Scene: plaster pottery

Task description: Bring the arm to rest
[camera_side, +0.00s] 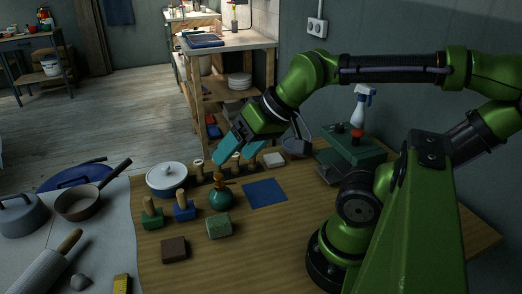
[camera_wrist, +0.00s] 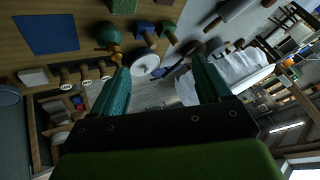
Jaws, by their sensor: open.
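My gripper (camera_side: 238,157) has two teal fingers, spread apart with nothing between them. In the wrist view the finger tips (camera_wrist: 160,66) show with a clear gap, and the flask (camera_wrist: 107,34) lies beyond the left finger tip. My arm is bent forward from its base on the right of the table.
A blue square (camera_side: 264,193), a green block (camera_side: 219,226), a brown block (camera_side: 174,249), a blue stamp (camera_side: 184,211) and a green stamp (camera_side: 152,219) are on the table. A white lidded pot (camera_side: 167,179) stands behind.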

